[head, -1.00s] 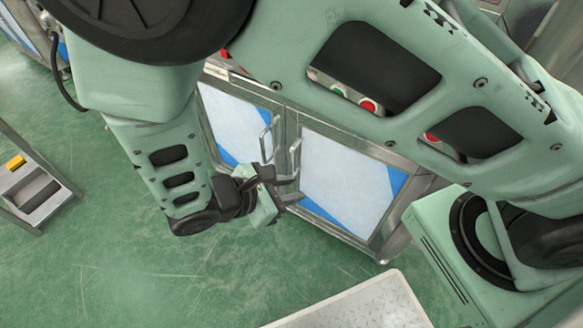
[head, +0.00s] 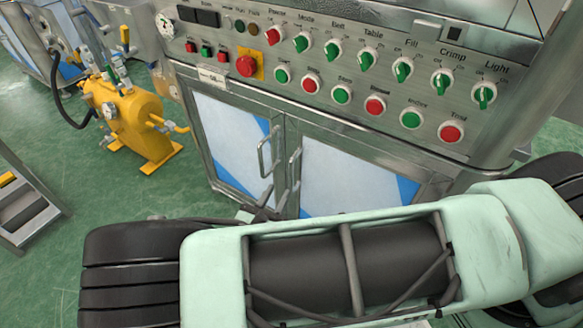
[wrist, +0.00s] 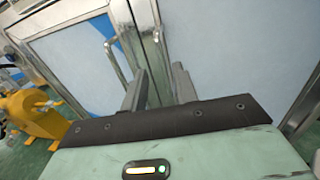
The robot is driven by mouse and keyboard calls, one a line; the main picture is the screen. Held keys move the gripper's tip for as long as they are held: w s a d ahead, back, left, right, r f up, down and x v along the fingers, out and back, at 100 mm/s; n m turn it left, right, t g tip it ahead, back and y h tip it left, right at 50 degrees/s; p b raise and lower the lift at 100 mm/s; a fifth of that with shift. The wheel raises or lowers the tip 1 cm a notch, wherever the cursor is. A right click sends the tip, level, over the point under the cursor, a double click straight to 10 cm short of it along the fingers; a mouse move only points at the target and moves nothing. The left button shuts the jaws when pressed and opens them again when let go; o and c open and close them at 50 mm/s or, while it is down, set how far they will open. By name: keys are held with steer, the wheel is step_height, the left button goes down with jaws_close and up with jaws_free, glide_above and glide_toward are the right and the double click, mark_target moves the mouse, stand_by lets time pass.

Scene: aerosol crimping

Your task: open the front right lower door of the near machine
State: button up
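The near machine (head: 330,112) has two lower doors with pale panels and blue corners, both looking shut. The right lower door (head: 345,175) carries a vertical bar handle (head: 296,170) near the centre seam; the left door's handle (head: 264,152) is beside it. My gripper (head: 262,212) is low in front of the doors, mostly hidden behind my arm in the head view. In the wrist view my gripper (wrist: 160,72) has its two fingers apart, pointing at the seam, with the right door (wrist: 230,50) ahead. The right handle appears between or just beyond the fingertips; contact cannot be told.
A control panel with several knobs and buttons (head: 246,66) is above the doors. A yellow tank unit (head: 135,115) stands on the floor at left. A grey step or cart (head: 25,205) is at far left. Green floor (head: 60,250) is clear between them.

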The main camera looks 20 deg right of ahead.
mark_target(290, 169)
steer(key=x, duration=1)
steer(key=shift+w+d+b, duration=0.2)
steer(key=shift+b, duration=0.2)
jaws_close()
